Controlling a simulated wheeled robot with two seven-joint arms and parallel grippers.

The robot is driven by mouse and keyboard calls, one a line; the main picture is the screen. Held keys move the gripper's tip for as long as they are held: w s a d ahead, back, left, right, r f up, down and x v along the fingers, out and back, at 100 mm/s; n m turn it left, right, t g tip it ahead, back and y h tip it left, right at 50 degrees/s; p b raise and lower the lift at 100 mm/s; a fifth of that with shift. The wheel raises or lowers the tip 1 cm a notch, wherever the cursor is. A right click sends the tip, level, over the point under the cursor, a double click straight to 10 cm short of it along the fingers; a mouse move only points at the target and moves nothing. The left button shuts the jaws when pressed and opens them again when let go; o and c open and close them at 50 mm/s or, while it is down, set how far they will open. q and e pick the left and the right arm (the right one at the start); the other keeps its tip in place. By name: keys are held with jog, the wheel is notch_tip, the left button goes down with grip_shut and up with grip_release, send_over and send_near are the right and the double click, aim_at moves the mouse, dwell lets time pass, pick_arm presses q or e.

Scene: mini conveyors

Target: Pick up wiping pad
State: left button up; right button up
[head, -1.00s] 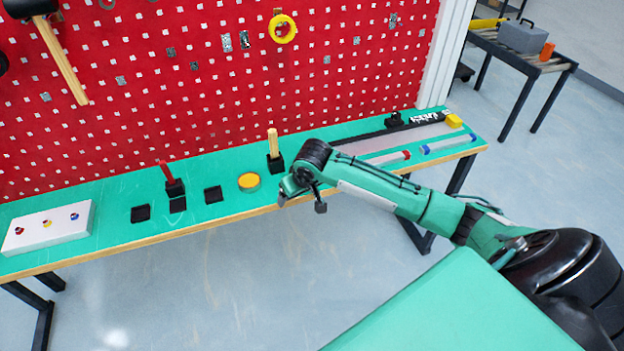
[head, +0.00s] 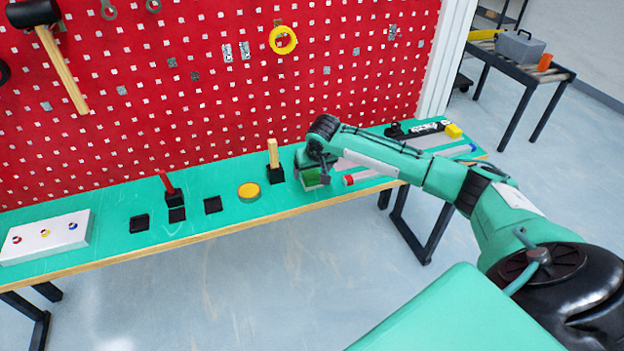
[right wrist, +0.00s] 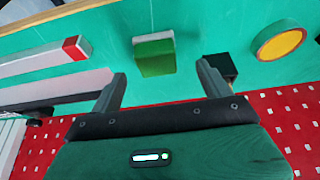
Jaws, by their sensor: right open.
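The wiping pad, a small green block (right wrist: 154,54), lies on the green bench top in the right wrist view. In the head view a bit of its green (head: 312,179) shows below my right gripper, and the rest is hidden. My right gripper (right wrist: 162,72) is open, with its fingers spread on either side of the pad's line. The pad appears just beyond and between the fingertips, with nothing clamped. In the head view the gripper (head: 314,172) hangs low over the bench. My left gripper is not in view.
A black holder with a wooden-handled item (head: 273,158) stands just left of the gripper, beside a yellow round disc (head: 249,191). A red-ended bar (head: 368,176) lies to the right. The red pegboard (head: 210,110) rises behind the bench.

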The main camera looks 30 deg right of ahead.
aim_at(312, 174)
jog(key=shift+d+p+x, duration=0.15)
jog(key=shift+p+x, duration=0.05)
jog(key=shift+x, duration=1.2)
jog(key=shift+d+p+x, duration=0.15)
jog(key=shift+x, duration=1.2)
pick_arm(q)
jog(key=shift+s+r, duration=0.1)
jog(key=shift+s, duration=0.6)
pick_arm(e)
jog(key=shift+w, duration=0.1)
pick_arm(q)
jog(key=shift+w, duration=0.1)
pick_arm(e)
jog(key=shift+r, duration=0.1)
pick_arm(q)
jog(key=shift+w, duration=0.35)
pick_arm(e)
jog(key=c, duration=1.1)
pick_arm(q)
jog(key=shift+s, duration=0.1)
